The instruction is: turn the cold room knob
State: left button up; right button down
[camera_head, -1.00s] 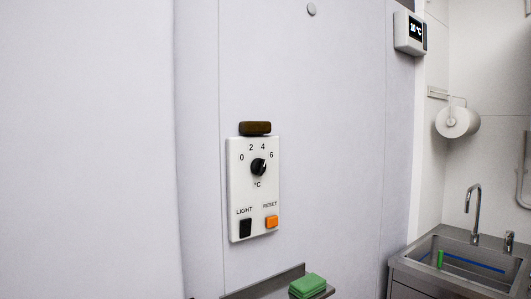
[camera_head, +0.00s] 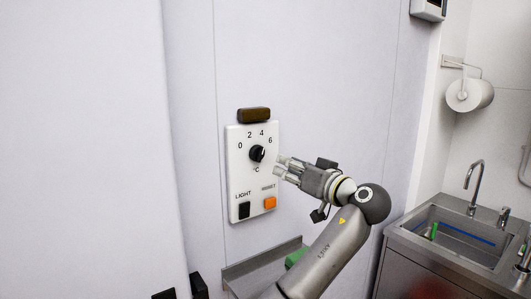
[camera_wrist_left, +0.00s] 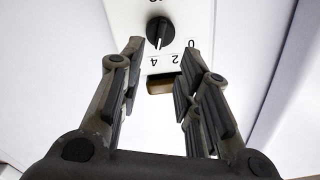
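The cold room knob (camera_head: 257,153) is black and round with a white pointer, on a white wall panel (camera_head: 238,175) marked 0, 2, 4, 6 and °C. In the left wrist view the knob (camera_wrist_left: 160,31) appears upside down, its pointer toward the 4. My left gripper (camera_head: 280,166) is just right of and slightly below the knob in the head view. Its fingers are spread and empty in the left wrist view (camera_wrist_left: 161,50), with the knob beyond the tips, seemingly untouched. My right gripper is not in view.
Below the knob are a black LIGHT switch (camera_head: 244,210) and an orange RESET switch (camera_head: 269,203). A brown block (camera_head: 254,115) sits above the panel. A metal shelf (camera_head: 240,272) with a green sponge (camera_head: 295,257), partly behind my arm, is below. A sink (camera_head: 455,245) stands at right.

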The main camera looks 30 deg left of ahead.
aim_at(262, 155)
pick_arm(q)
jog(key=p+x, duration=0.5)
jog(key=x, duration=0.4)
jog(key=shift+a+r, duration=0.15)
jog(key=shift+w+a+p, duration=0.25)
jog(key=shift+a+p, duration=0.1)
jog(key=shift+a, duration=0.3)
jog(key=shift+f, duration=0.2)
grip_shut()
